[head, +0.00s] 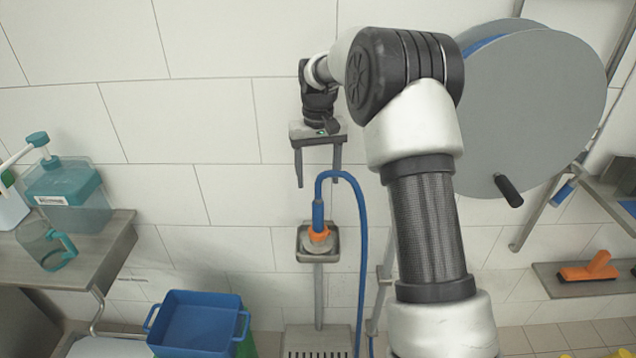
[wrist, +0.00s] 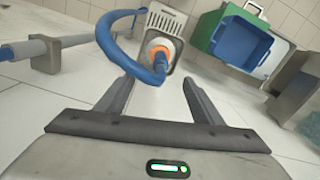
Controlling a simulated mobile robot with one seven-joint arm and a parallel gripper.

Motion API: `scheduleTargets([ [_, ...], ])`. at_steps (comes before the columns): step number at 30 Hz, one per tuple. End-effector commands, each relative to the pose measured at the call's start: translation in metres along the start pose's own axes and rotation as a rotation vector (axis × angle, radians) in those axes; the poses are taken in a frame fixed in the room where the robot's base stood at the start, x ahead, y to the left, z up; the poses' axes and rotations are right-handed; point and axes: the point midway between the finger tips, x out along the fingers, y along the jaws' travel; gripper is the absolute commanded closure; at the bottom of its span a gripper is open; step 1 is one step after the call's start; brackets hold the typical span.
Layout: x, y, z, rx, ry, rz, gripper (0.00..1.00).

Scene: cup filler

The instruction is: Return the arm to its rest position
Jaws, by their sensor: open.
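My gripper (head: 318,172) is open and empty. In the head view it points down in front of the tiled wall, above a blue hose nozzle (head: 318,215) with an orange collar. The nozzle stands upright in a small metal holder (head: 303,246) on a post, below the gripper fingers and apart from them. In the wrist view the open fingers (wrist: 158,95) frame empty space, with the nozzle (wrist: 160,62) and holder beyond them. My arm reaches forward from the lower right and is bent at the elbow.
A large grey hose reel (head: 540,110) hangs right of my arm. A clear cup (head: 45,247) and a teal-lidded container (head: 68,195) stand on the left shelf (head: 110,240). A blue bin (head: 195,325) is low at left. An orange brush (head: 590,268) lies on the right shelf.

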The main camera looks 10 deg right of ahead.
Motion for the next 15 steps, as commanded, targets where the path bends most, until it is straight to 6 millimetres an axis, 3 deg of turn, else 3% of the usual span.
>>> scheduleTargets([
  [10, -0.008, 0.000, 0.002, -0.001, 0.006, 0.001, 0.39],
  [13, -0.036, -0.001, 0.013, -0.005, 0.032, 0.008, 0.39],
  [15, -0.070, -0.002, 0.029, -0.009, 0.061, 0.016, 0.39],
])
